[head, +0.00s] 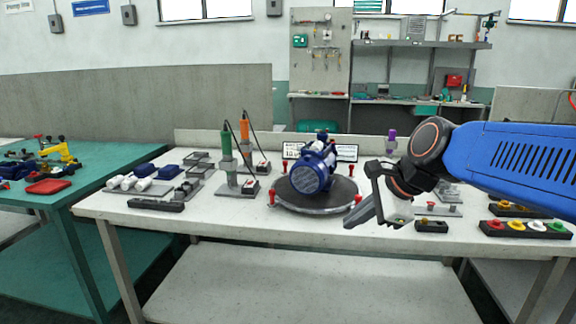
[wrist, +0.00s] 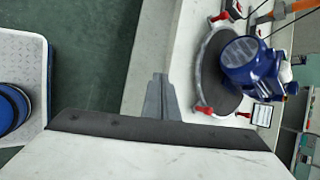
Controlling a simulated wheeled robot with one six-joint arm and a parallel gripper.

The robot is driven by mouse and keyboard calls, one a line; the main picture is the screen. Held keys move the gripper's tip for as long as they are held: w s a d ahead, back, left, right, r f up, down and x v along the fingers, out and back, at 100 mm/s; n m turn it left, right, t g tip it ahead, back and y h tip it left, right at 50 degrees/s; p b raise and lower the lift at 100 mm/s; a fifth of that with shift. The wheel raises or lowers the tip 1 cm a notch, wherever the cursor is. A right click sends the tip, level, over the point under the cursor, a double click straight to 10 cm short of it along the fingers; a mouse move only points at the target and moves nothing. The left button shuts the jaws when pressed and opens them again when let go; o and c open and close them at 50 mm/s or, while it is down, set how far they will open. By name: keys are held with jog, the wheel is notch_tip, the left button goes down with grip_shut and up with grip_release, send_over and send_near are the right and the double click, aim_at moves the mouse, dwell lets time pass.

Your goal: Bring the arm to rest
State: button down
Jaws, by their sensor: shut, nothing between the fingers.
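My gripper (head: 352,224) is at the end of my blue arm, over the front part of the white workbench (head: 190,222). In the wrist view its fingers (wrist: 160,78) are together, with nothing between them. A blue pump (head: 312,172) lies on the round dark turntable (head: 345,192) to the left of my gripper; the pump also shows in the wrist view (wrist: 248,62). The turntable's rim carries red clamps. My gripper is apart from the pump. My arm hides part of the bench's right side.
Green and orange screwdrivers (head: 226,142) stand left of the turntable. A tray with white cylinders (head: 125,183) lies further left. A button strip (head: 525,229) lies at the right, below my arm. A green table (head: 60,195) stands at the left. The bench's front edge between is mostly clear.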

jog(key=s+d+f+n+h, duration=0.2)
jog(key=s+d+f+n, duration=0.5)
jog(key=s+n, duration=0.1)
jog(key=s+d+f+n+g+h, duration=0.1)
jog(key=s+d+f+n+h, duration=0.1)
jog(key=s+d+f+n, duration=0.5)
jog(key=s+n, duration=0.2)
jog(key=s, duration=0.1)
jog(key=shift+s+n+h, duration=0.25)
jog(key=shift+n+h, duration=0.05)
jog(key=shift+h, duration=0.1)
